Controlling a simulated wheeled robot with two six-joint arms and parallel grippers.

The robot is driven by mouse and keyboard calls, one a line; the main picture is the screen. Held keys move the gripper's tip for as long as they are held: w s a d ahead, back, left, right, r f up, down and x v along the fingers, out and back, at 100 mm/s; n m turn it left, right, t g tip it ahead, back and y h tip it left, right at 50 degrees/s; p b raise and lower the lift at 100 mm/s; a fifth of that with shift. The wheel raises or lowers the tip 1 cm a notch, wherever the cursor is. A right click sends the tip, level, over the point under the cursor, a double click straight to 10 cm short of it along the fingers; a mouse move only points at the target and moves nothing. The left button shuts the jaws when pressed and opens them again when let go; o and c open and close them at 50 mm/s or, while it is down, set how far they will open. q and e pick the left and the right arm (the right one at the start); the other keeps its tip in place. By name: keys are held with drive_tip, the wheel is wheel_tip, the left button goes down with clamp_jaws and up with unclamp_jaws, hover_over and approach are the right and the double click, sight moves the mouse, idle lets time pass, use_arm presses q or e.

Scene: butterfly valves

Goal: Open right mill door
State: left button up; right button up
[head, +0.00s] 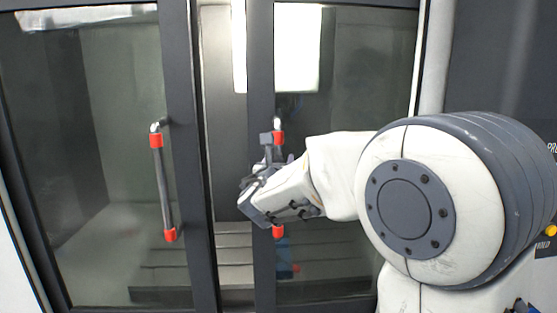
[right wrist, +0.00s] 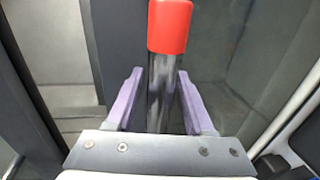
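The right mill door has a dark frame (head: 262,60) and a glass pane (head: 345,230). Its upright metal handle has red ends (head: 278,231); its bar (right wrist: 161,95) and a red end (right wrist: 170,26) show in the right wrist view. My right gripper (head: 257,190) is at this handle and hides its middle in the head view. In the right wrist view, my right gripper's purple fingers (right wrist: 160,100) stand on either side of the bar. A narrow gap shows on each side, so the gripper looks open around it. My left gripper is not in view.
The left door has its own handle (head: 163,185) with red ends. Between the two door frames is a gap (head: 228,170) showing the lit inside of the mill. A dark panel (head: 495,60) stands to the right, past a pale post (head: 435,60).

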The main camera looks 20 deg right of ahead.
clamp_jaws()
idle(1.2)
